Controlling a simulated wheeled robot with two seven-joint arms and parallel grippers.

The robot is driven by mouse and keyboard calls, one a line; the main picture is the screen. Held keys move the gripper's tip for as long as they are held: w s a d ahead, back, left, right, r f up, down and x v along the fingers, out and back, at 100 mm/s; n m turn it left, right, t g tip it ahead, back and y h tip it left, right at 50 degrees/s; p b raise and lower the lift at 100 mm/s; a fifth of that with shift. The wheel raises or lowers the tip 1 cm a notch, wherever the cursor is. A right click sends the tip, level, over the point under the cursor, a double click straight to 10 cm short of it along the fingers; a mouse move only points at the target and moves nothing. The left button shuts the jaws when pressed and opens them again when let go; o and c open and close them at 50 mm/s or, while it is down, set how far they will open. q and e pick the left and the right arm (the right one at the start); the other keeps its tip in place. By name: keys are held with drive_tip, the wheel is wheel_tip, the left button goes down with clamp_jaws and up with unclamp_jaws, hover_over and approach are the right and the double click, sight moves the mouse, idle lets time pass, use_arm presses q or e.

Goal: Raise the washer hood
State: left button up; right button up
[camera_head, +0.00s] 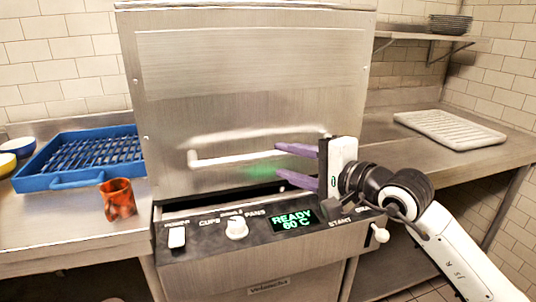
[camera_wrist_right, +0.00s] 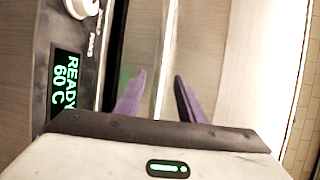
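The washer hood (camera_head: 250,90) is a large brushed-metal box, sitting low above the black control panel (camera_head: 205,245). A pale horizontal handle bar (camera_head: 235,157) runs across its lower front. My right gripper (camera_head: 279,160) is at the right part of the handle, with its purple fingers apart, one above and one below the bar's line. In the right wrist view my right gripper (camera_wrist_right: 160,80) also shows its fingers spread, with a pale strip running between them. I cannot tell whether either finger touches the bar. My left gripper is not in view.
The panel display (camera_head: 292,221) reads READY 60 C. A blue rack (camera_head: 60,182) and an orange-brown mug (camera_head: 118,198) stand on the left counter. A white rack (camera_head: 450,128) lies on the right counter. Plates (camera_head: 450,24) are stacked on a shelf at the upper right.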

sight(271, 157)
drive_tip(key=x, duration=0.6)
drive_tip(key=shift+w+a+p, duration=0.15)
drive_tip(key=shift+a+p, duration=0.05)
drive_tip(key=shift+p, duration=0.1)
clamp_jaws()
